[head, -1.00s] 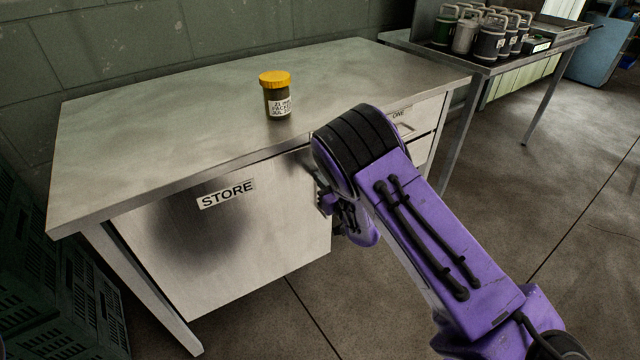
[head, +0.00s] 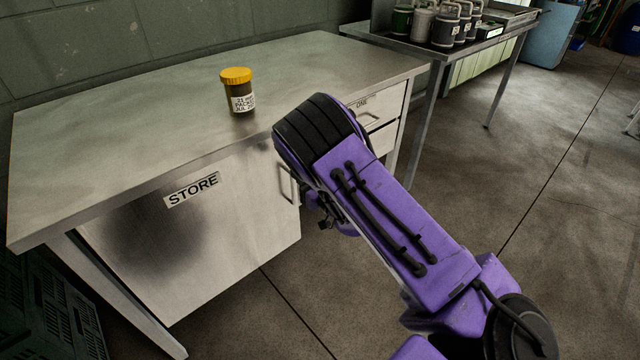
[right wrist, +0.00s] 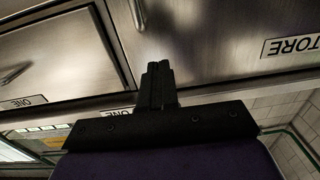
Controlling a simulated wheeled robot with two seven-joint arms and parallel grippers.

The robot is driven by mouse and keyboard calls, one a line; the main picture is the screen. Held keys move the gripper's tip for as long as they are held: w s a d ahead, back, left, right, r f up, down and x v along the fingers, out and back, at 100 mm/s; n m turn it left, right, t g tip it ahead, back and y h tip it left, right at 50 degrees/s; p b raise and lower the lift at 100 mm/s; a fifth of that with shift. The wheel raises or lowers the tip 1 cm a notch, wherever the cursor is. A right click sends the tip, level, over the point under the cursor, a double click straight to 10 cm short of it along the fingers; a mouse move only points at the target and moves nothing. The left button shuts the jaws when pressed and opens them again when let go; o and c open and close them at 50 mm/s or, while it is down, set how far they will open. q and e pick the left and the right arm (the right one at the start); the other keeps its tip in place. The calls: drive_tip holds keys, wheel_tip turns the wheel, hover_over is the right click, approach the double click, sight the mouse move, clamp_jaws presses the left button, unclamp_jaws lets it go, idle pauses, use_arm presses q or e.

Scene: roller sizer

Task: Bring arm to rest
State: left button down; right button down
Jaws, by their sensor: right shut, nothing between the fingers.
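My right arm, purple with black joints, reaches in from the lower right in the head view. Its gripper (head: 326,222) hangs below the black wrist joint, partly hidden by the arm, just right of the STORE cupboard door's handle (head: 287,185). In the right wrist view the gripper's dark fingers (right wrist: 156,82) are together with nothing between them, and the cabinet front shows beyond them. My left gripper is in no view.
A metal bench (head: 130,130) holds an upright jar (head: 239,98) with a yellow lid. The STORE door (head: 190,240) is closed. A second table (head: 470,60) at the back carries several lidded canisters (head: 449,27). Open floor (head: 540,200) lies to the right.

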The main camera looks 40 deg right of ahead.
drive_tip(key=s+f+m+g+h+p, duration=0.1)
drive_tip(key=s+f+m+g+h, duration=0.15)
drive_tip(key=s+f, duration=0.4)
drive_tip(key=s+f+m+g+h+p, duration=0.15)
drive_tip(key=s+f+g, duration=0.25)
drive_tip(key=s, duration=0.5)
drive_tip(key=s+a+f+m+g+p, duration=0.1)
drive_tip(key=s+a+g+p, duration=0.1)
drive_tip(key=s, duration=0.5)
drive_tip(key=s+a+f+m+g+p, duration=0.1)
drive_tip(key=s+a+f+g+p, duration=0.1)
drive_tip(key=s, duration=0.5)
drive_tip(key=s+a+f+m+g+p, duration=0.1)
drive_tip(key=s+a+f+g+p, duration=0.1)
drive_tip(key=s, duration=0.4)
drive_tip(key=shift+s+a+g+p, duration=0.45)
drive_tip(key=shift+a+g, duration=0.25)
drive_tip(key=shift+g, duration=0.45)
